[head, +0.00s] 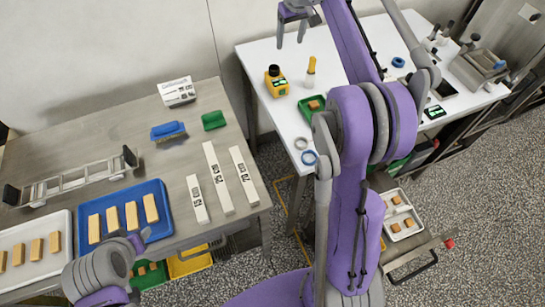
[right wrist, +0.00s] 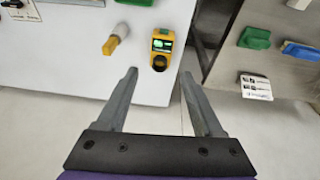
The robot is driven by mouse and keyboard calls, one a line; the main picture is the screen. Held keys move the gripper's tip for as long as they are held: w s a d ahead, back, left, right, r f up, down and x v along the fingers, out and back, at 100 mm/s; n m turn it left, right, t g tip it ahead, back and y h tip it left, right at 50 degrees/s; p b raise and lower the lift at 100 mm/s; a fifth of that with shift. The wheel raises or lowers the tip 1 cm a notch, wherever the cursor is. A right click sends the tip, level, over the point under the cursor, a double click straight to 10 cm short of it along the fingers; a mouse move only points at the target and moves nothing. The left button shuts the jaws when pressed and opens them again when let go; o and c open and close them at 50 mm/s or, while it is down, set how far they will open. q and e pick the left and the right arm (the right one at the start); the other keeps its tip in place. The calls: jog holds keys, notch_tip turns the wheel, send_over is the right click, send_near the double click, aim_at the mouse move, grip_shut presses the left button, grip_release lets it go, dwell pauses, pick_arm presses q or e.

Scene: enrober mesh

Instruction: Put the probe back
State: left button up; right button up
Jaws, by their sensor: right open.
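A yellow device (head: 276,80) with a dark round opening stands near the left edge of the white table; in the right wrist view it (right wrist: 161,46) shows a lit green screen. Beside it is an upright yellow-handled piece with a pale part (head: 310,74), also in the right wrist view (right wrist: 114,40); I cannot tell whether this is the probe. My right gripper (head: 292,38) is open and empty, above and beyond the white table's far edge; its fingertips (right wrist: 159,73) point toward the yellow device, apart from it. My left arm shows at lower left, its gripper not seen.
The steel table (head: 100,140) bears a blue tray (head: 124,222), white bars (head: 217,178) and a blue brush (head: 168,131). A gap separates the tables. My right arm covers the white table's middle.

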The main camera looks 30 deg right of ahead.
jog(key=s+a+f+t, duration=0.2)
jog(key=s+a+f, duration=0.1)
jog(key=s+a, duration=1.2)
jog(key=s+a+f, duration=0.3)
jog(key=s+f, duration=0.2)
jog(key=s, duration=0.2)
jog(key=s+a+f+t, duration=0.1)
jog(key=s+a+f, duration=0.2)
jog(key=s+f, duration=0.3)
jog(key=shift+s+a+n+t+y, duration=0.3)
jog(key=shift+s+n, duration=0.1)
jog(key=shift+s, duration=0.05)
jog(key=shift+f, duration=0.1)
